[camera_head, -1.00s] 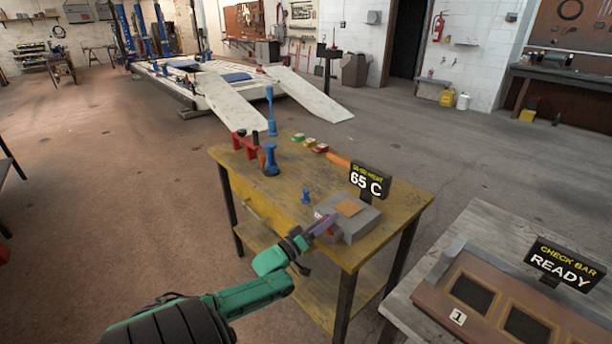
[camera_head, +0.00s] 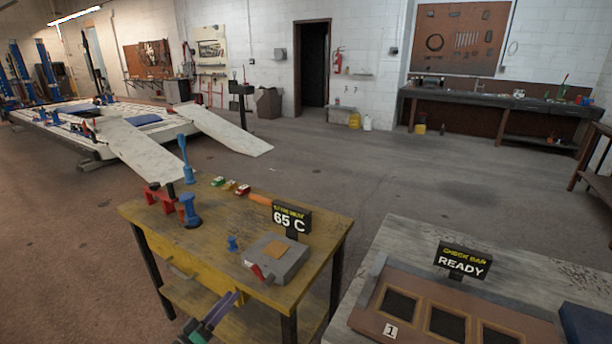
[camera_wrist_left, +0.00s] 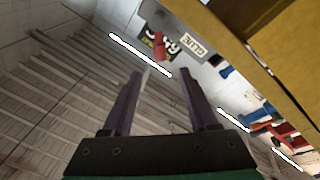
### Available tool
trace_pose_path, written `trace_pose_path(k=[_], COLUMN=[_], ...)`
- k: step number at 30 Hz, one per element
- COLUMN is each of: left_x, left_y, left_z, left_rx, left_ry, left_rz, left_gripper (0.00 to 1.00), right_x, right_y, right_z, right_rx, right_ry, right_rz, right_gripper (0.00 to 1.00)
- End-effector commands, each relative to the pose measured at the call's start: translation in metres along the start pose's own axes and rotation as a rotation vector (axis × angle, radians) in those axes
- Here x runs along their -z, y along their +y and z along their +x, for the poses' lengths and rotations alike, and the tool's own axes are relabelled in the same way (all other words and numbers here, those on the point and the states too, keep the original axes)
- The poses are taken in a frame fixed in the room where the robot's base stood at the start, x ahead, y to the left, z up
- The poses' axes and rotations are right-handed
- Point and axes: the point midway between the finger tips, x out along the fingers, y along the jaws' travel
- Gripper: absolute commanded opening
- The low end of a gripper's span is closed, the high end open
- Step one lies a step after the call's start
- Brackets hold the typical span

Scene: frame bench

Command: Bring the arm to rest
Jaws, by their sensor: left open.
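My left gripper (camera_head: 234,298) shows at the bottom of the head view, in front of the yellow bench's (camera_head: 150,214) near edge. Its two dark fingers also show in the left wrist view (camera_wrist_left: 163,82), spread apart with nothing between them. It is apart from the grey block (camera_head: 290,262) on the bench, which has an orange-brown pad (camera_head: 279,250) on top and a red part at its near left corner. Most of my left arm is below the picture. My right gripper is not in view.
The bench also carries a "65 C" sign (camera_head: 291,219), blue tools (camera_head: 190,210), a red stand (camera_head: 158,197) and small coloured pieces. A grey table (camera_head: 400,240) at right holds a brown framed tray (camera_head: 363,316) and a "READY" sign (camera_head: 462,262). Open floor lies behind.

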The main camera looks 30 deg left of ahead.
Motion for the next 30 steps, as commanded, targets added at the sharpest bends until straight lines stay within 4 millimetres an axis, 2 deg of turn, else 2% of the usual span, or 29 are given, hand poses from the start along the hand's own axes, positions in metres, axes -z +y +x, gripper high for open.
trace_pose_path(k=[4, 6, 8, 10, 11, 12, 14, 15, 17, 18, 20, 21, 24, 25, 27, 30], left_x=[-0.001, -0.009, -0.029, -0.066, -0.086, -0.115, -0.160, -0.189, -0.232, -0.260, -0.299, -0.321, -0.361, -0.369, -0.379, -0.384], left_y=[-0.001, -0.008, -0.022, -0.048, -0.060, -0.075, -0.093, -0.102, -0.110, -0.111, -0.107, -0.102, -0.083, -0.078, -0.069, -0.065], left_z=[0.000, -0.004, -0.013, -0.033, -0.046, -0.064, -0.097, -0.120, -0.158, -0.185, -0.227, -0.254, -0.309, -0.322, -0.342, -0.350], left_rx=[0.002, 0.031, 0.093, 0.200, 0.251, 0.319, 0.407, 0.454, 0.506, 0.530, 0.544, 0.541, 0.497, 0.481, 0.449, 0.432], left_ry=[-0.002, -0.023, -0.073, -0.176, -0.238, -0.330, -0.484, -0.594, -0.766, -0.889, -1.078, -1.203, -1.469, -1.530, -1.629, -1.676], left_rz=[0.002, 0.019, 0.061, 0.138, 0.177, 0.230, 0.309, 0.357, 0.425, 0.466, 0.525, 0.560, 0.631, 0.647, 0.674, 0.687], left_gripper=[0.60, 0.60, 0.60, 0.60, 0.60, 0.60, 0.60, 0.60, 0.60, 0.60, 0.60, 0.60, 0.60, 0.60, 0.60, 0.60], right_x=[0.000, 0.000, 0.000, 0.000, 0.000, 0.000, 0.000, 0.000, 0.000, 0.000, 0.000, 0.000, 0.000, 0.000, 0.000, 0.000], right_y=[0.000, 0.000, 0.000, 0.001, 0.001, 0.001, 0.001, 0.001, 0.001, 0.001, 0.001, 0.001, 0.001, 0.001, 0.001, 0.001], right_z=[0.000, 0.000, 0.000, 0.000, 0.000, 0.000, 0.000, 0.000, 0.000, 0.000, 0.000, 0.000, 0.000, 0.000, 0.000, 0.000], right_rx=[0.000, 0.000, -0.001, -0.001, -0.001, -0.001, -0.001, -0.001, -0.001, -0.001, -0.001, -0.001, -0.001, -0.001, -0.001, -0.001], right_ry=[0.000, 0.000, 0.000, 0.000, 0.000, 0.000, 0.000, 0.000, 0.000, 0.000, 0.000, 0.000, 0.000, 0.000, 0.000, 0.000], right_rz=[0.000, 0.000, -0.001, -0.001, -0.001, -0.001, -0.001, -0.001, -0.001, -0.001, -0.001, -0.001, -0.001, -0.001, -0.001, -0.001], right_gripper=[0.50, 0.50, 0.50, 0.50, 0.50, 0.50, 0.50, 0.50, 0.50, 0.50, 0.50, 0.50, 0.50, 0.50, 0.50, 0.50])
